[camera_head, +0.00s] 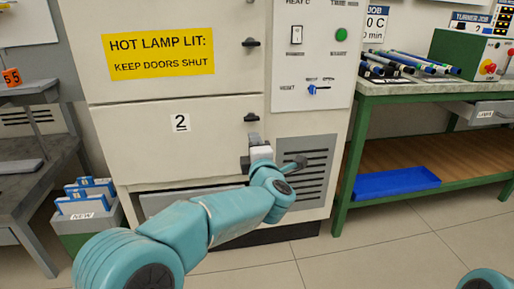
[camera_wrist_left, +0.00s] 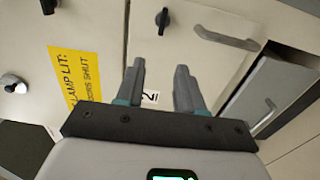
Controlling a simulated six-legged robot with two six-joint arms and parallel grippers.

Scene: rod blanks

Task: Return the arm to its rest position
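My left arm reaches from the bottom left of the head view to the front of a cream cabinet (camera_head: 225,130). My left gripper (camera_head: 254,142) is in front of the cabinet, just below the dark knob (camera_head: 251,117) of the door marked 2 (camera_head: 140,140). In the left wrist view its two fingers (camera_wrist_left: 160,84) stand apart with nothing between them. Door 2 (camera_wrist_left: 185,50) lies beyond the fingers there, with a grey bar handle (camera_wrist_left: 228,39). I cannot tell whether the fingers touch the cabinet. Only a teal piece of my right arm shows at the bottom right; its gripper is out of view.
A yellow hot-lamp sign (camera_head: 158,54) is on the upper door. A green-framed bench (camera_head: 400,98) with several rods and a blue tray (camera_head: 396,182) stands right. A grey table (camera_head: 35,175) and a bin of blue cards (camera_head: 88,210) stand left. Open floor shows at lower right.

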